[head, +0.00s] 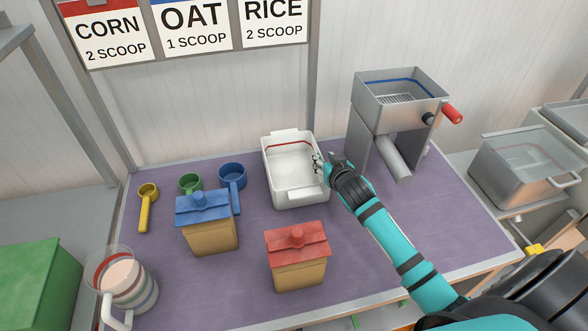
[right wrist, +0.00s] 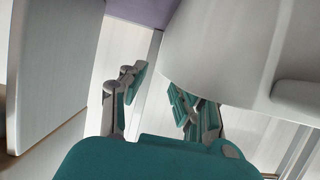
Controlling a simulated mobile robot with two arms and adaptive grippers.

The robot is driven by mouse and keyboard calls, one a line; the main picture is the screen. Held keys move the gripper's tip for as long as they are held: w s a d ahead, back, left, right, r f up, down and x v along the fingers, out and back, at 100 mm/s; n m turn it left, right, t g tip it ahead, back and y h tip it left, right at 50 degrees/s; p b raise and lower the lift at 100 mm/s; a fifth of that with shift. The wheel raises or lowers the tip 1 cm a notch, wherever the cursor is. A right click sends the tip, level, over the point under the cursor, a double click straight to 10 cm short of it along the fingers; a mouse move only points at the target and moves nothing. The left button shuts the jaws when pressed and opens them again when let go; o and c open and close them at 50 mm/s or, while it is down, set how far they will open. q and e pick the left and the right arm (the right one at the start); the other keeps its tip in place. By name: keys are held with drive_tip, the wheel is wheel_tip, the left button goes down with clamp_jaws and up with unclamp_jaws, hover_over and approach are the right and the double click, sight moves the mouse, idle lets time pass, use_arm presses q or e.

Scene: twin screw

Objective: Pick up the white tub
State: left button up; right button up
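The white tub (head: 297,192) stands upright on the purple table top, with a red line around its inside and tab handles at its ends. It looks empty. My right gripper (head: 319,163) is at the tub's right wall, near the rim. In the right wrist view, its two fingers (right wrist: 158,92) are apart with a gap between them. The tub (right wrist: 225,50) fills the upper right there, close to the right-hand finger. I cannot tell whether that finger touches it. My left gripper is not in view.
A metal mill (head: 400,95) with a red handle stands right of the tub. Yellow (head: 147,195), green (head: 190,182) and blue (head: 231,172) scoops lie left. Blue-lidded (head: 210,235) and red-lidded (head: 298,272) boxes stand in front. A clear jug (head: 128,278) is front left.

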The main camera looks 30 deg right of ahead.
sight(320, 153)
drive_tip(key=x, duration=0.2)
drive_tip(key=shift+w+r, duration=0.1)
drive_tip(key=shift+w, duration=0.35)
drive_tip(key=shift+w+f, duration=0.25)
drive_tip(key=shift+w, duration=0.2)
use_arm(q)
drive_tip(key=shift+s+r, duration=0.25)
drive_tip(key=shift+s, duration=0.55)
use_arm(e)
drive_tip(key=shift+c, duration=0.4)
clamp_jaws()
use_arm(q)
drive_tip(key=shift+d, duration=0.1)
use_arm(e)
drive_tip(key=shift+r, duration=0.1)
